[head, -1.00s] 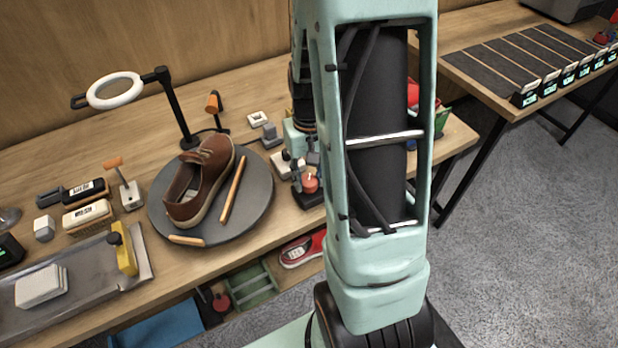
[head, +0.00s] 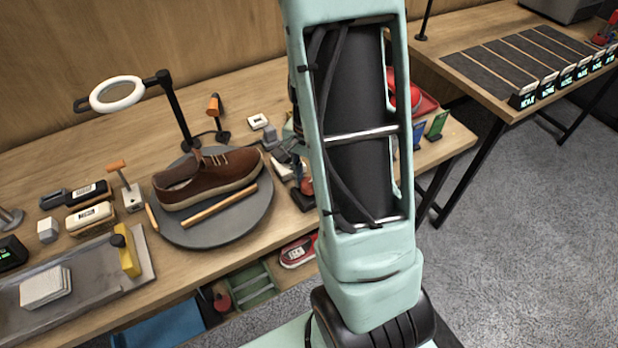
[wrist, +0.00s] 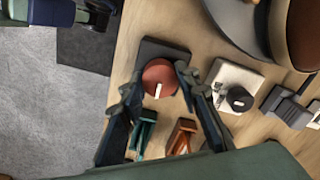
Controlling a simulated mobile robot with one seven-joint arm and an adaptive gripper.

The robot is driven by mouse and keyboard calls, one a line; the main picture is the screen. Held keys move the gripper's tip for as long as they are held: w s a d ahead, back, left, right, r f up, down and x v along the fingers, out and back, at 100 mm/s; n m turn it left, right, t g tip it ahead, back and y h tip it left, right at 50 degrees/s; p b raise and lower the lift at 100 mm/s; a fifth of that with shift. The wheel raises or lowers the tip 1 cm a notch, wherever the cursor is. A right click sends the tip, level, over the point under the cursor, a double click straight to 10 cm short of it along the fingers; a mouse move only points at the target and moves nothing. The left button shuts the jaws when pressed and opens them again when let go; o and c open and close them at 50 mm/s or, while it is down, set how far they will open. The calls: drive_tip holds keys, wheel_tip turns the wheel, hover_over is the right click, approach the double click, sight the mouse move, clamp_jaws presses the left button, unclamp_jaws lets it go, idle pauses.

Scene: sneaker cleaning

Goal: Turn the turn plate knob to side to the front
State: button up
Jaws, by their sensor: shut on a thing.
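The turn plate (head: 215,232) is a round grey disc on the table in the head view, with a brown shoe (head: 205,177) on it. The shoe lies lengthwise across the picture, its opening to the left and its toe to the right. The turn plate knob (wrist: 161,72) is round and red with a white mark, on a dark square base in the wrist view. The mark points toward the bottom of that picture. My gripper (wrist: 157,80) has a finger on either side of the knob and is shut on it. In the head view my arm hides most of the gripper.
A white base with a black knob (wrist: 239,98) stands right beside the red knob. Orange and green clips (wrist: 180,136) are close below the fingers. A ring lamp (head: 117,94) stands behind the plate. Brushes (head: 90,217) and a metal tray (head: 75,290) are at left.

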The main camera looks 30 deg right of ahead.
drive_tip(key=shift+m, duration=0.5)
drive_tip(key=o, duration=1.1)
drive_tip(key=shift+o, duration=0.2)
wheel_tip(320, 180, up, 12)
